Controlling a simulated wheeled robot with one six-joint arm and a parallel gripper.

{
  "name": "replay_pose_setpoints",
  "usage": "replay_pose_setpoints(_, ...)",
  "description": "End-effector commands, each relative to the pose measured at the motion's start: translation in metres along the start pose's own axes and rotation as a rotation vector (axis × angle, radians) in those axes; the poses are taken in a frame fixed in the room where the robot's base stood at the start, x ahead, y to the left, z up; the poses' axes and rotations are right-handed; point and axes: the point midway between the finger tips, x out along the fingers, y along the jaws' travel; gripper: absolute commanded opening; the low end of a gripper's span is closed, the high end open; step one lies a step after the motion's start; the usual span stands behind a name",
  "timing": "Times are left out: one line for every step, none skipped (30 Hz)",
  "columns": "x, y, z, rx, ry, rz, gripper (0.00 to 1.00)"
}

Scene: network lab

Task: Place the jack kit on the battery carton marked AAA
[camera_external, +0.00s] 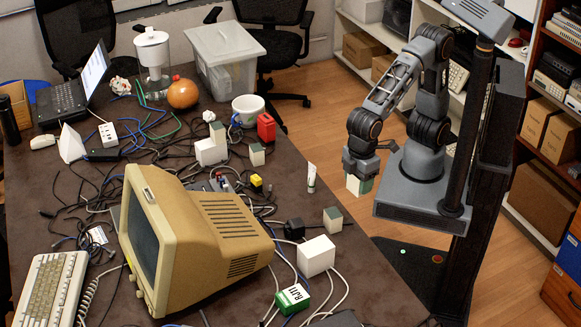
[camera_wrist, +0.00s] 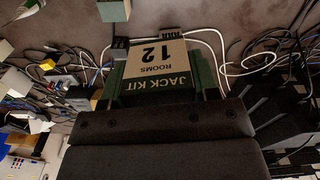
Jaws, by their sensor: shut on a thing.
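The jack kit (camera_wrist: 158,68) is a small green box with a cream label reading "JACK KIT 12 ROOMS" in the wrist view. My gripper (camera_external: 360,172) is shut on it. In the external view the jack kit (camera_external: 358,186) hangs in the air off the table's right edge. Small cream-and-green boxes stand on the table: one near the right edge (camera_external: 333,219), one by the cables (camera_external: 257,155), and one at a white box (camera_external: 218,132). A larger white box (camera_external: 315,256) stands right of the monitor.
A beige monitor (camera_external: 225,235) fills the table's middle. A green-and-white RJ11 box (camera_external: 292,299) lies near the front. A white tube (camera_external: 311,178) stands at the right edge. Cables (camera_external: 110,180) tangle across the table. A red box (camera_external: 266,128) and white pot (camera_external: 248,108) stand farther back.

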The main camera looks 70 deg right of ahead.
Motion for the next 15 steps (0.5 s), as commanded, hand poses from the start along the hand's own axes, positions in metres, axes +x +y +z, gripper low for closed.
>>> replay_pose_setpoints(-0.002,0.001,-0.001,0.036,-0.002,0.001,0.29)
replay_pose_setpoints(-0.003,0.001,-0.001,0.057,-0.004,0.001,0.29)
replay_pose_setpoints(-0.004,0.001,-0.002,0.082,-0.007,0.002,0.29)
replay_pose_setpoints(-0.004,0.001,-0.002,0.098,-0.009,0.003,0.29)
replay_pose_setpoints(-0.003,0.001,-0.003,0.112,-0.012,0.004,0.29)
replay_pose_setpoints(-0.001,0.001,-0.006,0.126,-0.016,0.005,0.29)
replay_pose_setpoints(0.000,0.001,-0.010,0.135,-0.018,0.006,0.29)
replay_pose_setpoints(0.003,0.001,-0.014,0.141,-0.020,0.006,0.29)
replay_pose_setpoints(0.006,0.000,-0.022,0.146,-0.021,0.007,0.29)
replay_pose_setpoints(0.009,0.000,-0.028,0.148,-0.022,0.007,0.29)
replay_pose_setpoints(0.012,-0.001,-0.036,0.149,-0.021,0.007,0.29)
replay_pose_setpoints(0.017,-0.002,-0.046,0.150,-0.022,0.007,0.29)
replay_pose_setpoints(0.021,-0.002,-0.053,0.150,-0.023,0.007,0.29)
replay_pose_setpoints(0.024,-0.003,-0.061,0.150,-0.022,0.007,0.29)
replay_pose_setpoints(0.029,-0.003,-0.071,0.150,-0.022,0.007,0.29)
